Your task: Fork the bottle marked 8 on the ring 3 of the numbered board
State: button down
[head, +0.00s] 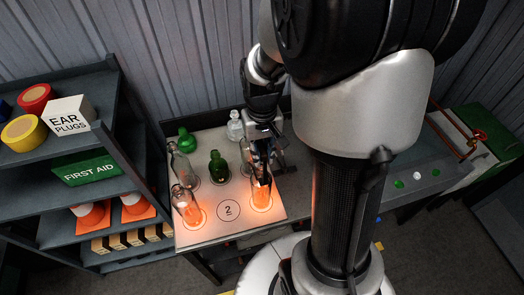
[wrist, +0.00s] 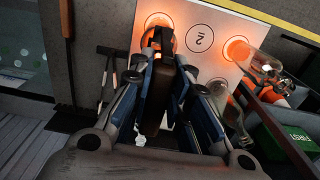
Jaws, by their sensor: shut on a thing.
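The pale numbered board (head: 240,236) lies on a bench and shows a ring marked 2 (head: 228,210); the ring also shows in the wrist view (wrist: 201,38). I cannot read a 3 on any ring or an 8 on any bottle. A glowing orange bottle (head: 261,193) stands at the board's right, just below my gripper (head: 261,146). Another glowing bottle (head: 187,208) stands at the left. In the wrist view, my gripper (wrist: 160,75) is shut on a dark tool (wrist: 153,105) with prong-like ends, which reach over an orange glowing spot. The bottle there is mostly hidden.
A green bottle (head: 218,168) and a clear bottle (head: 181,166) stand on the board; another green bottle (head: 187,141) and a clear one (head: 235,126) stand behind. Shelves (head: 98,195) crowd the left. Dark T-shaped tools (wrist: 108,72) lie beside the board.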

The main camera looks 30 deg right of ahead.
jog(key=shift+s, duration=0.1)
dwell(0.3)
jog(key=s+a, duration=0.2)
jog(key=s, duration=0.6)
jog(key=shift+a, duration=0.2)
dwell(0.8)
notch_tip(320, 180, up, 6)
jog(key=p, duration=0.4)
jog(key=shift+p, duration=0.4)
dwell(0.5)
